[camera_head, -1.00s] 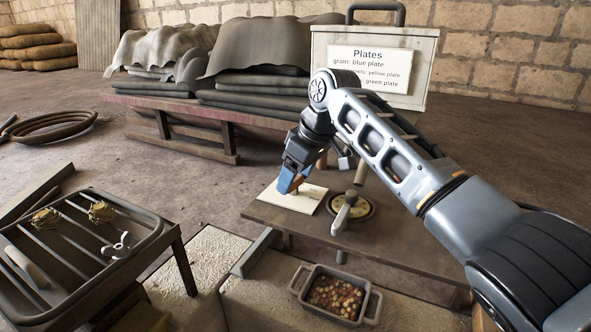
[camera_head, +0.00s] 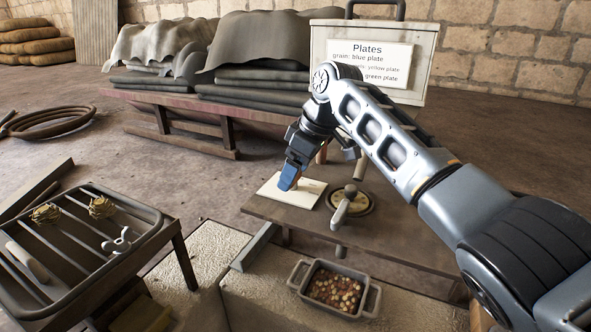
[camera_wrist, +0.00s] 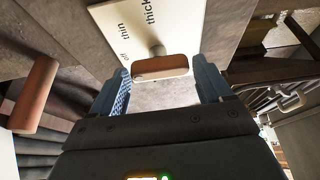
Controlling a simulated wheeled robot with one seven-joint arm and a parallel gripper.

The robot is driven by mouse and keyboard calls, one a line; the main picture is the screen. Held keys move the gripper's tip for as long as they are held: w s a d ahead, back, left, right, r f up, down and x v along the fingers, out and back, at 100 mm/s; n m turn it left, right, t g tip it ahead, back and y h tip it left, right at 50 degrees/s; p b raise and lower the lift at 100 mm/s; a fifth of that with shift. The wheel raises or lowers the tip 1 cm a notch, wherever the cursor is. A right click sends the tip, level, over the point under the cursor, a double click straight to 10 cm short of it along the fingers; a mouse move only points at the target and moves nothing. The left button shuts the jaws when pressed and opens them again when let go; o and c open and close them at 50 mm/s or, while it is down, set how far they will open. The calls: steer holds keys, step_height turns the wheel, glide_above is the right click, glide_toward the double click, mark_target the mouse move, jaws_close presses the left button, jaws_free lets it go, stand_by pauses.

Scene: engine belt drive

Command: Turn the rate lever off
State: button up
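The rate lever has a short brown handle (camera_wrist: 160,68) and stands on a pale plate (camera_wrist: 110,14) lettered "off", "thin" and "thick" in the wrist view. The handle's left end is close to the "off" lettering, but I cannot tell its exact setting. My gripper (camera_wrist: 162,88) is open, with one blue-grey finger on each side of the handle; contact is not clear. In the head view the plate (camera_head: 313,192) lies on the wooden bench. My gripper (camera_head: 288,184) is low over it and hides the lever.
A second, grey lever (camera_head: 341,211) on a round dial stands just right of the plate. A pan of mixed pieces (camera_head: 335,290) is in front of the bench. A slatted rack (camera_head: 75,250) stands at left. A "Plates" sign (camera_head: 367,62) rises behind my arm.

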steer(key=shift+o, duration=1.4)
steer(key=w+v, duration=0.1)
steer(key=v, duration=0.6)
steer(key=shift+s+r+b, duration=0.4)
steer(key=shift+s, duration=0.15)
steer(key=shift+d, duration=0.15)
